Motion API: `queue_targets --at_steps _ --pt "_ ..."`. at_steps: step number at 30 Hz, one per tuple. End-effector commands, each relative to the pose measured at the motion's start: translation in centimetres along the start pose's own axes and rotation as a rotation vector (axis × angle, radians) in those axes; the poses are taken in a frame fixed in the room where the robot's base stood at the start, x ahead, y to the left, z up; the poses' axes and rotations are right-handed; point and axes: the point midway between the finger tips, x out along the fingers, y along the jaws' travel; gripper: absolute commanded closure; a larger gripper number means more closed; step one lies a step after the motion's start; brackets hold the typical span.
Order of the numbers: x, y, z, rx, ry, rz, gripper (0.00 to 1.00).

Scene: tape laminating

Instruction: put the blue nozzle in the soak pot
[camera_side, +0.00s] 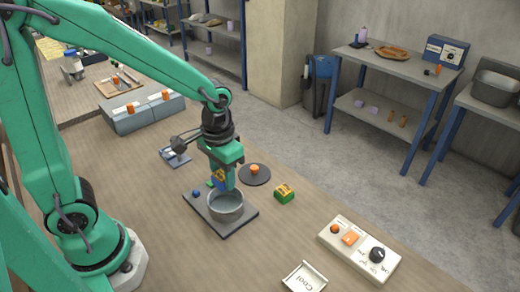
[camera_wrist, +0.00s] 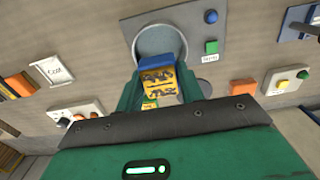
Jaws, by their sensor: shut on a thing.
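My gripper (camera_side: 222,184) is shut on the blue nozzle (camera_side: 218,178), a small block with blue and yellow parts. In the wrist view the nozzle (camera_wrist: 158,82) sits between the green fingers, its blue end towards the pot. The soak pot (camera_side: 226,207) is a round grey metal pot on a dark plate. The nozzle is over the back-left part of the pot in the side view. In the wrist view it overlaps the near part of the pot (camera_wrist: 160,38). Its exact height over the rim cannot be told.
A control box (camera_side: 360,250) and a "Cool" card (camera_side: 304,278) lie in front.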

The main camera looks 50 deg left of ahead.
Motion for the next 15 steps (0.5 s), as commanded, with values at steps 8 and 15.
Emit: queue_targets --at_steps 8,15 --pt "1.9 0.0 0.0 0.0 -0.002 0.0 0.88" --pt "3.6 0.0 0.1 0.0 -0.002 0.0 0.88"
